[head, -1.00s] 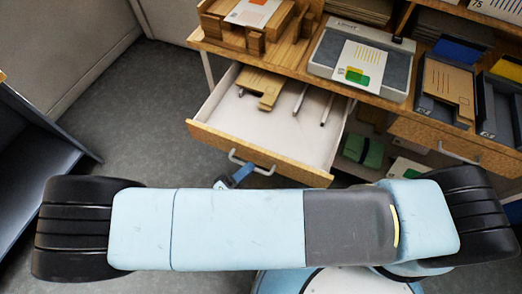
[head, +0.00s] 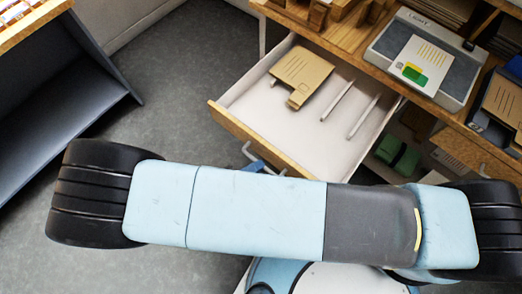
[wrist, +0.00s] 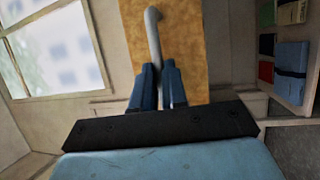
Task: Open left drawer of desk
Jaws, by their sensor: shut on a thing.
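The desk's left drawer (head: 240,128) is pulled well out in the head view, with its white inside showing. Inside lie a tan folder-like piece (head: 300,72) and two thin light rods (head: 338,100). In the wrist view the drawer's wooden front (wrist: 188,45) fills the upper middle, with its grey bar handle (wrist: 153,28) across it. My gripper (wrist: 158,75) is shut on the handle, one blue finger on each side of it. In the head view my gripper (head: 255,163) shows at the handle, partly hidden by my arm.
The desk top (head: 340,42) carries a grey scale-like device (head: 440,50) with a paper on it. A second drawer (head: 478,150) to the right is closed. A dark shelf unit (head: 60,90) stands at the left. Grey floor is bare between it and the desk.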

